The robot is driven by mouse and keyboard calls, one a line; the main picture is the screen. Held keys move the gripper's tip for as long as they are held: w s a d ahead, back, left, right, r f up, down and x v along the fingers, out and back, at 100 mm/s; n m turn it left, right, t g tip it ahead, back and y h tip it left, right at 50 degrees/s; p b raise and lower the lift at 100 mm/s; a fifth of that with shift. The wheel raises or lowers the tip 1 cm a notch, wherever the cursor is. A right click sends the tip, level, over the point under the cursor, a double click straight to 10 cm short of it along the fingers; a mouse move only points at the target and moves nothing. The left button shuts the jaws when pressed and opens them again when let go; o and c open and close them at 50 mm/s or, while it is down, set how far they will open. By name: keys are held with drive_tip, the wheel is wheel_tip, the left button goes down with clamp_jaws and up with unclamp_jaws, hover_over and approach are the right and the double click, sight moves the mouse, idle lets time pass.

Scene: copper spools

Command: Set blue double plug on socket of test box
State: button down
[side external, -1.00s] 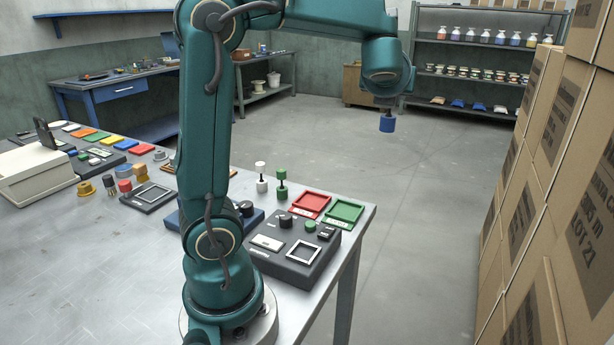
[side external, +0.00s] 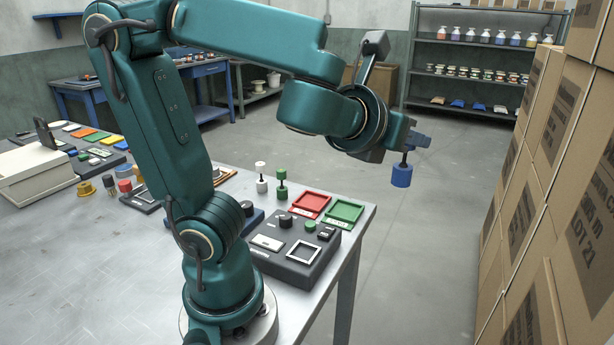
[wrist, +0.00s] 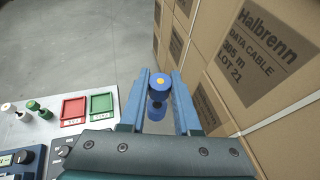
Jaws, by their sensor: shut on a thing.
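My gripper (side external: 412,142) is shut on the blue double plug (side external: 401,176), which hangs upright below it on a thin dark stem. The plug is in the air beyond the table's right edge, over the floor. In the wrist view the plug (wrist: 158,84) sits between the two blue fingers (wrist: 159,103); its upper end is partly hidden in the side view. The dark test box (side external: 278,268) stands on the table near its right edge, with knobs, a pale label and a square white-framed opening (side external: 303,251); I cannot tell which part is the socket.
A white double plug (side external: 262,178) and a green one (side external: 282,184) stand on the table behind the box. A red tray (side external: 310,204) and a green tray (side external: 344,211) lie beside them. Stacked cartons (side external: 550,170) rise close on the right. Floor below the plug is clear.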

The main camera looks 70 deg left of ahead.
drive_tip(key=s+a+f+n+g+y, duration=0.3)
drive_tip(key=s+f+n+g, duration=0.1)
drive_tip(key=s+n+g, duration=0.35)
drive_tip(key=s+a+f+n+g+y, duration=0.4)
drive_tip(key=s+n+g, duration=0.2)
drive_tip(key=n+g, duration=0.3)
drive_tip(key=shift+w+d+f, duration=0.1)
drive_tip(key=shift+f, duration=1.75)
drive_tip(key=shift+d+f, duration=0.1)
drive_tip(key=shift+f, duration=1.75)
drive_tip(key=shift+f, duration=0.55)
drive_tip(key=c, duration=0.5)
unclamp_jaws()
drive_tip(key=shift+c, duration=0.2)
